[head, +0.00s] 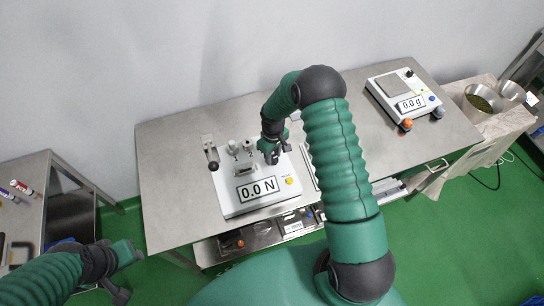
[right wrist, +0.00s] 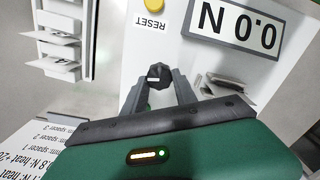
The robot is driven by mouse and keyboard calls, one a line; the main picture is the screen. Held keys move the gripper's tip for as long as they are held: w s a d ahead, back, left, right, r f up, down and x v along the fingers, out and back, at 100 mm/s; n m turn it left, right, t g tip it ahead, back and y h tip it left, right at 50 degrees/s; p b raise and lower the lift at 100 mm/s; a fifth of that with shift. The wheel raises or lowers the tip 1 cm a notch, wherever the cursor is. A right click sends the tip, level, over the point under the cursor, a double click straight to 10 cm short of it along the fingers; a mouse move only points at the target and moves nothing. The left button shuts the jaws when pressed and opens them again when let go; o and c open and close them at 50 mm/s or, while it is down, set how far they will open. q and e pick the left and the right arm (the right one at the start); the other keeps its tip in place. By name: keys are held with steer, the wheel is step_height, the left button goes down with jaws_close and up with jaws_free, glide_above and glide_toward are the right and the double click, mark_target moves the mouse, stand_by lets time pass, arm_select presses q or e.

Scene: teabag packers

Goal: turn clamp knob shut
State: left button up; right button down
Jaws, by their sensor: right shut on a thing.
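The white force tester (head: 235,206) stands on the steel table, and its display (head: 257,190) reads 0.0 N. My right gripper (head: 272,157) reaches down over the tester's back right part. In the right wrist view the right gripper (right wrist: 158,84) has its two grey fingers shut on a small black knob (right wrist: 158,73) with a pale mark across it. In the head view the hand hides the knob. My left gripper (head: 120,288) hangs at the lower left, away from the tester; its finger opening is unclear.
A yellow reset button (head: 289,181) is on the tester, and a lever with a black ball (head: 213,165) stands at its left. A scale (head: 392,88) reading 0.0 g sits at the right. The table's left part is clear.

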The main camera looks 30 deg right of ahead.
mark_target(274, 158)
steer(key=shift+s+f+m, duration=0.1)
steer(key=shift+s+m, duration=0.1)
steer(key=shift+m, duration=0.8)
steer(key=shift+s, duration=0.1)
steer(key=c, duration=1.3)
jaws_free()
steer(key=o, duration=0.3)
steer(key=shift+d, duration=0.1)
steer(key=shift+w, duration=0.2)
step_height(274, 158, up, 17)
steer(key=b, duration=0.2)
steer(key=shift+f+b, duration=0.15)
steer(key=shift+b, duration=0.15)
